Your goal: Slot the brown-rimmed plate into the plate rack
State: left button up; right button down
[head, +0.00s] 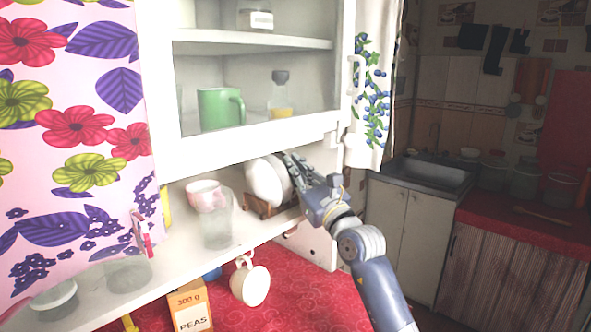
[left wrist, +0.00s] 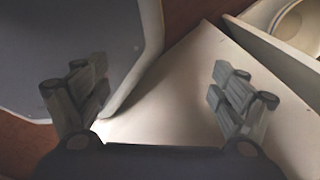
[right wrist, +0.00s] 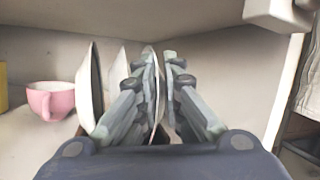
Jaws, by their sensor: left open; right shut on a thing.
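The wooden plate rack (head: 262,207) stands on the low shelf of the white cabinet, with white plates (head: 264,184) upright at it. My right gripper (head: 291,165) is at the rack's right side. In the right wrist view my right gripper (right wrist: 160,60) is shut on an upright plate (right wrist: 154,100), seen nearly edge-on. Its rim colour is hard to tell, and its lower edge is hidden, so I cannot tell if it sits in a slot. Other plates (right wrist: 90,88) stand just left of it. My left gripper (left wrist: 158,92) is open and empty in the left wrist view.
A pink cup (head: 203,194) and a clear glass (head: 217,222) stand left of the rack. The cabinet's upper section overhangs the rack closely. The left wrist view shows a round rimmed dish (left wrist: 288,24).

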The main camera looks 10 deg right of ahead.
jog(key=c, duration=1.7)
grip_release()
jog(key=shift+o, duration=0.2)
jog(key=shift+s+f, duration=0.1)
